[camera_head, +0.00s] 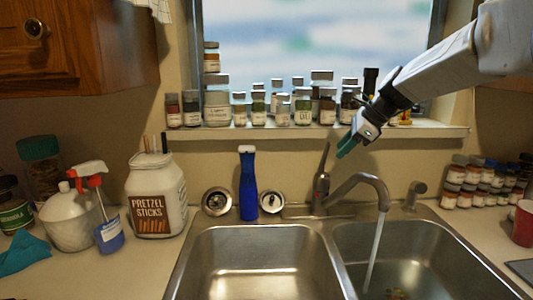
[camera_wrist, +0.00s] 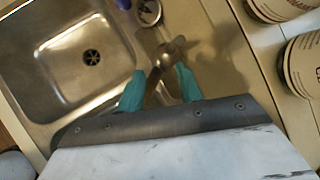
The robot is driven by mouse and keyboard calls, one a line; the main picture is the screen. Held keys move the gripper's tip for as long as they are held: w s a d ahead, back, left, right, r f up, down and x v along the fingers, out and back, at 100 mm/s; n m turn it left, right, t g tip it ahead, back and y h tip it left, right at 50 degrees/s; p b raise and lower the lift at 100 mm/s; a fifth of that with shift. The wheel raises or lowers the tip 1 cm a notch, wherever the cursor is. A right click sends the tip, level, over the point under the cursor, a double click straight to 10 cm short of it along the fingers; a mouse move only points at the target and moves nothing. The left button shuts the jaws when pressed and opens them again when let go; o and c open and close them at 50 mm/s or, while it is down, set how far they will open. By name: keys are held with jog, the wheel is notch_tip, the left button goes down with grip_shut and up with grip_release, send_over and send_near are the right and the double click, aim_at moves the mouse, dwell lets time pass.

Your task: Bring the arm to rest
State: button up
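My gripper (camera_head: 347,147) hangs at the end of my arm, which comes in from the upper right. In the head view it appears above the faucet (camera_head: 345,190), in front of the window sill, tilted downward. In the wrist view my gripper (camera_wrist: 159,88) has its two teal fingers spread apart. Nothing is held between them, and the faucet (camera_wrist: 162,62) shows below in the gap. The fingertips appear apart from the faucet, though the exact distance is hard to tell.
Spice jars (camera_head: 303,106) line the sill (camera_head: 280,132). The double sink (camera_head: 262,262) lies below, with water (camera_head: 375,250) running into the right basin. A blue bottle (camera_head: 248,190), pretzel jar (camera_head: 152,200) and spray bottle (camera_head: 108,235) stand left. Stacked jars (camera_head: 470,180) and a red cup (camera_head: 523,222) stand right.

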jog(key=s+f+n+g+h, duration=0.1)
jog(key=s+n, duration=0.6)
jog(key=s, duration=0.7)
jog(key=s+d+f+n+g+h, duration=0.1)
jog(key=s+f+n, duration=0.3)
jog(key=s, duration=1.1)
jog(key=s+d+f+n+g+h, duration=0.1)
jog(key=s+f+n+h, duration=0.2)
jog(key=s+n, duration=0.7)
jog(key=s, duration=0.4)
jog(key=shift+s+h, duration=0.25)
jog(key=shift+h, duration=0.05)
jog(key=shift+f, duration=0.1)
